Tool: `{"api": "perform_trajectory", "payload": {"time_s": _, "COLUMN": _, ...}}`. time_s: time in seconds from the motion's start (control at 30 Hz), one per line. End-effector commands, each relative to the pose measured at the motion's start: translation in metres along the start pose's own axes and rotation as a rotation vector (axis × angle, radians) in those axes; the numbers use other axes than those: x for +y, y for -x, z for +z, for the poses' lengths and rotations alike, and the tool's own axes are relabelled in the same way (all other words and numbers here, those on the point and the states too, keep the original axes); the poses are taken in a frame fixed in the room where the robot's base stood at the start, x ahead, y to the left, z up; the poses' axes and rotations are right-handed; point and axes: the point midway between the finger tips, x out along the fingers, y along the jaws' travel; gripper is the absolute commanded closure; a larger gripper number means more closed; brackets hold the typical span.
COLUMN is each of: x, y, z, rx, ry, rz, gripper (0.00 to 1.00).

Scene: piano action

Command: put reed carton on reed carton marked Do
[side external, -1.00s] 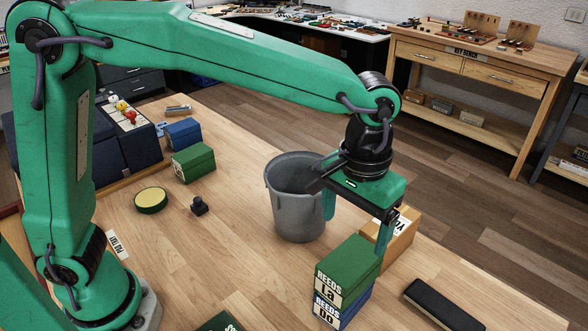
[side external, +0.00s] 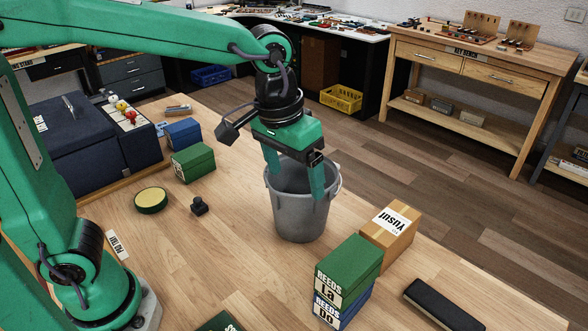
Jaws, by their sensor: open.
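A green reed carton marked La (side external: 350,268) sits on top of a blue reed carton marked Do (side external: 330,311), near the front right of the bench. The two are stacked closely, with the label faces toward the camera. My gripper (side external: 295,187) is open and empty. It hangs over the grey bucket, up and left of the stack and clear of it. Another green carton (side external: 193,163) and another blue carton (side external: 183,134) stand at the back left; I cannot read labels on them.
The grey bucket (side external: 300,217) stands behind the stack. A black bar (side external: 441,305) lies at the right. A round yellow-topped tin (side external: 151,200) and small black piece (side external: 199,206) lie left. The middle front is mostly clear.

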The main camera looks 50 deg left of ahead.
Motion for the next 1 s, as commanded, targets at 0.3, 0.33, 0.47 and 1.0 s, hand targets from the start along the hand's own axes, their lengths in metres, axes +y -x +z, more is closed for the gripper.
{"api": "perform_trajectory", "payload": {"time_s": 0.3, "x": -0.076, "y": 0.022, "z": 0.036, "rx": 0.14, "ry": 0.002, "rz": 0.006, "gripper": 0.17}}
{"api": "perform_trajectory", "payload": {"time_s": 0.33, "x": -0.083, "y": 0.023, "z": 0.041, "rx": 0.153, "ry": 0.001, "rz": 0.004, "gripper": 0.17}}
{"api": "perform_trajectory", "payload": {"time_s": 0.47, "x": -0.107, "y": 0.025, "z": 0.059, "rx": 0.209, "ry": -0.002, "rz": -0.009, "gripper": 0.17}}
{"api": "perform_trajectory", "payload": {"time_s": 1.0, "x": -0.153, "y": 0.017, "z": 0.107, "rx": 0.339, "ry": -0.018, "rz": -0.069, "gripper": 0.17}}
